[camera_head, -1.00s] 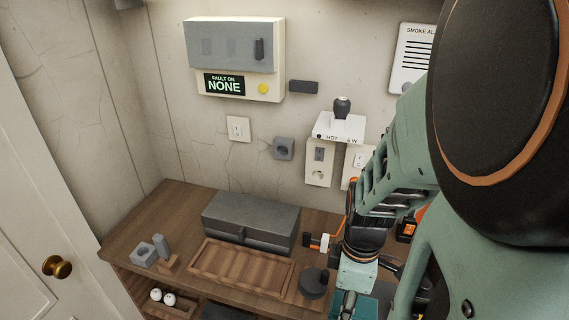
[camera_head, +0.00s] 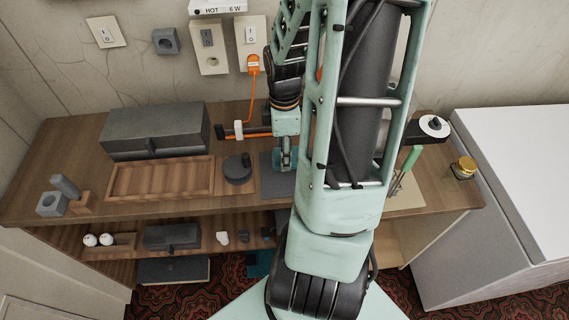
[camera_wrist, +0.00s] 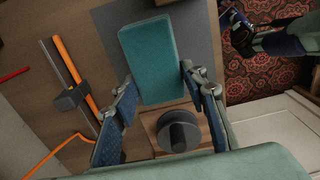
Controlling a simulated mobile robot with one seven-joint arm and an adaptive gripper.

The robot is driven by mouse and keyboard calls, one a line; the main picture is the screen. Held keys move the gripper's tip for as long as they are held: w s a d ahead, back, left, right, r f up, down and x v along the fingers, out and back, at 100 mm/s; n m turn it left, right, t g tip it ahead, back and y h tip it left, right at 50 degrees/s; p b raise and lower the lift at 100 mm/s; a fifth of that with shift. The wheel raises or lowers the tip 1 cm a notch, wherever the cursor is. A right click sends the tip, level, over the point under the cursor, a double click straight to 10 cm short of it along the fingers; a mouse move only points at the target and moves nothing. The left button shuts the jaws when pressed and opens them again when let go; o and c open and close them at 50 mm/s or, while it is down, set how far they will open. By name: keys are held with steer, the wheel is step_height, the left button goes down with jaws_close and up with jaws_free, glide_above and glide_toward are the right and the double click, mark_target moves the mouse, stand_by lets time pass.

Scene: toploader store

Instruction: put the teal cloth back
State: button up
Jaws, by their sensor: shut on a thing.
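The teal cloth (camera_wrist: 150,62) looks like a folded rectangular pad in the wrist view. My gripper (camera_wrist: 160,95) has one finger on each side of its near end and is shut on it. The cloth is over a dark grey mat (camera_wrist: 108,25); I cannot tell whether it touches the mat. In the head view my gripper (camera_head: 286,158) is low over the counter at the grey mat (camera_head: 275,187), and the cloth is mostly hidden by my arm.
A round dark knob-like weight (camera_head: 237,168) stands just left of the mat. A wooden tray (camera_head: 160,178) and a grey box (camera_head: 155,130) are further left. A green-handled tool (camera_head: 411,160) and a brass jar (camera_head: 464,167) stand right.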

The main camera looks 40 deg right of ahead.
steer(key=shift+w+d+f+b, duration=0.3)
steer(key=shift+f+b, duration=0.2)
steer(key=shift+f, duration=0.1)
step_height(320, 180, down, 3)
steer(key=b, duration=0.3)
steer(key=shift+d+f+b, duration=0.1)
steer(key=shift+b, duration=0.2)
steer(key=o, duration=1.1)
steer(key=shift+o, duration=0.2)
